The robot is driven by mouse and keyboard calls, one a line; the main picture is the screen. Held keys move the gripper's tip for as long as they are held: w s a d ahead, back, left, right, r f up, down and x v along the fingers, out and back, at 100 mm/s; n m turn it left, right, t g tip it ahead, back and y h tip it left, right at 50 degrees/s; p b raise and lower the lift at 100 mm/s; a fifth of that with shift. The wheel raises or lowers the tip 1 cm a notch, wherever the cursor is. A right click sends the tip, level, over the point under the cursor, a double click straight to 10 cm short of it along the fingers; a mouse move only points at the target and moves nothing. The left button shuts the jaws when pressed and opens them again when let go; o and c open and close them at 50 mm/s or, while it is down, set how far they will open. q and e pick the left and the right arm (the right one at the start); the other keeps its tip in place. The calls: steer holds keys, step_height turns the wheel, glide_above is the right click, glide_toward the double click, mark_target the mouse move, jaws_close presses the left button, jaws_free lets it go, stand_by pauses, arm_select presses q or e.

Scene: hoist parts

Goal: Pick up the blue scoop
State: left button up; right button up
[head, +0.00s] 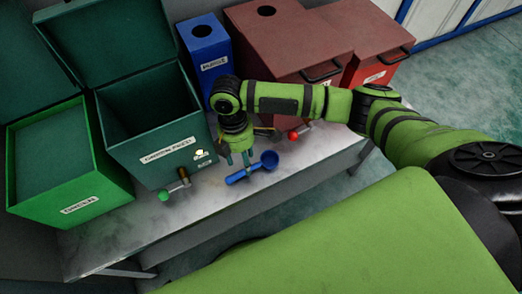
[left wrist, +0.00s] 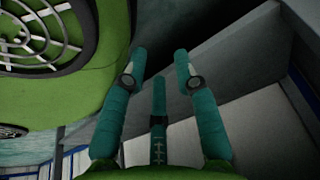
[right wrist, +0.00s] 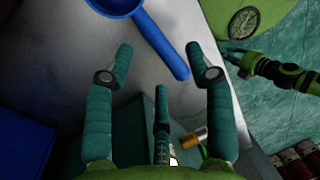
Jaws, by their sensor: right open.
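The blue scoop (head: 268,160) lies near the front edge of the table, bowl to the right and handle to the left. The right wrist view shows its handle (right wrist: 163,43), slanting between and beyond the fingertips, with part of the bowl at the top edge. My right gripper (head: 238,158) hangs fingers down over the table, just behind the handle. Its fingers are spread and empty in the right wrist view (right wrist: 159,60); no contact with the scoop shows. My left gripper (left wrist: 161,65) is open and empty in its wrist view and is not seen in the head view.
An open dark green bin (head: 150,140) and a lighter green box (head: 65,185) stand left. A blue bin (head: 205,50), a brown-red bin (head: 290,45) and a red bin (head: 380,68) stand behind. A green-knobbed piece (head: 164,195) and a red-knobbed piece (head: 293,136) flank the scoop.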

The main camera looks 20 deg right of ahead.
steer(key=f, duration=0.4)
steer(key=shift+s+d, duration=0.15)
steer(key=shift+s, duration=0.2)
jaws_close()
arm_select(q)
steer(key=shift+w, duration=0.75)
